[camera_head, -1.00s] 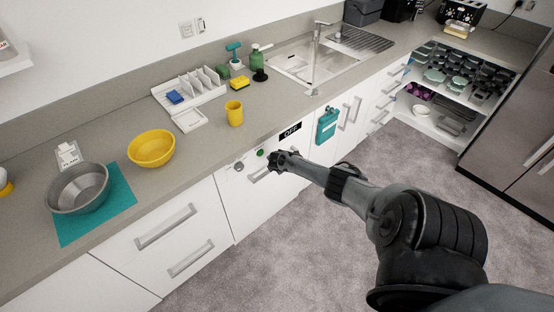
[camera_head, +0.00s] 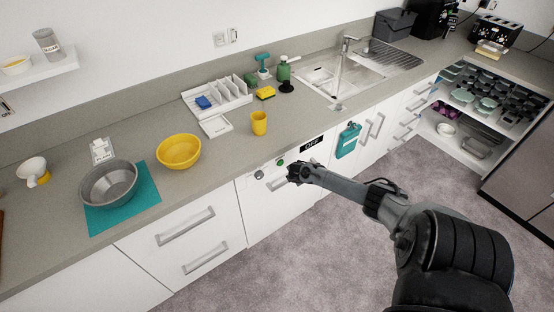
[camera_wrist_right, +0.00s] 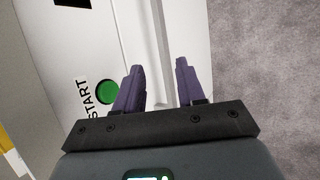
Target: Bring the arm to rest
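My right gripper (camera_head: 294,173) is in front of the white dishwasher front (camera_head: 262,215), close to its handle (camera_head: 279,183). The green START button (camera_wrist_right: 107,92) is to the left of the fingers there, and also shows in the head view (camera_head: 280,162). A black display (camera_head: 312,144) above reads OFF. My left gripper is not in view.
The counter above holds a grey bowl (camera_head: 109,183) on a teal mat (camera_head: 146,193), a yellow bowl (camera_head: 178,151), a yellow cup (camera_head: 259,123) and a dish rack (camera_head: 222,97). A teal flask-shaped item (camera_head: 347,141) hangs right of the dishwasher. The carpet (camera_head: 280,270) is clear.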

